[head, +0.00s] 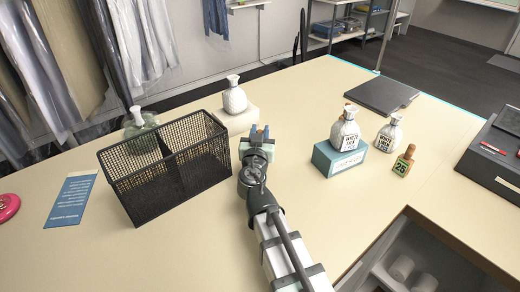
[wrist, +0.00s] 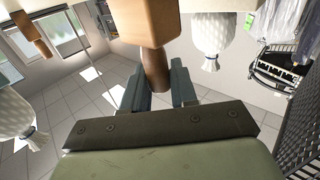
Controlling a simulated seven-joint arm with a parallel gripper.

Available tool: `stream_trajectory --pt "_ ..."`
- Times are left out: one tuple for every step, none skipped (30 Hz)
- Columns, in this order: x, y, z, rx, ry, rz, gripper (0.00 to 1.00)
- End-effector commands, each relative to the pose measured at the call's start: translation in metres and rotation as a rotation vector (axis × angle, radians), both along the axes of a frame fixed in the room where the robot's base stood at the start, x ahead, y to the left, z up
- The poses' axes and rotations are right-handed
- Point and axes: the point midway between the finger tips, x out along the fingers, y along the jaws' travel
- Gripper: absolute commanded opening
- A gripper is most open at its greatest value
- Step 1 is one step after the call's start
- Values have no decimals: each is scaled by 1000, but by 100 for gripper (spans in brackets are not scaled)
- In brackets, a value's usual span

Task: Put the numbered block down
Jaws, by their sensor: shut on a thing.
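My gripper (head: 260,132) is in the middle of the table, just right of the wire basket. In the wrist view its fingers (wrist: 158,88) are shut on the brown neck of a wooden block (wrist: 152,20). No number shows on the held block's visible faces, and its height above the table is hard to tell. In the head view it is mostly hidden by the gripper. A second wooden block (head: 403,161) with a green label reading 25 stands upright at the right of the table; it seems to show at the upper left of the wrist view (wrist: 30,35).
The wire basket (head: 168,165) stands close left. A white bottle on a pale stand (head: 240,120) is just behind. A labelled bottle (head: 345,130) on a blue box (head: 338,160) and another bottle (head: 388,135) stand right. A dark flat panel (head: 382,95) lies behind them. The front-middle table is clear.

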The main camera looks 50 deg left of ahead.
Motion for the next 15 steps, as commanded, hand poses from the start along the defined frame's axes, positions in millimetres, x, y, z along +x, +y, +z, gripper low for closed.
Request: stream_trajectory --pt "0 0 0 0 0 0 13" --pt "0 0 0 0 0 0 10" --pt "0 0 0 0 0 0 6" --pt "0 0 0 0 0 0 3" --pt "0 0 0 0 0 0 0" --pt "0 0 0 0 0 0 0" --pt "0 0 0 0 0 0 0" --pt "0 0 0 0 0 0 0" --pt "0 0 0 0 0 0 0" --pt "0 0 0 0 0 0 0" --pt "0 0 0 0 0 0 0" --pt "0 0 0 0 0 0 0" --pt "0 0 0 0 0 0 0" --pt "0 0 0 0 0 0 0" --pt "0 0 0 0 0 0 0"
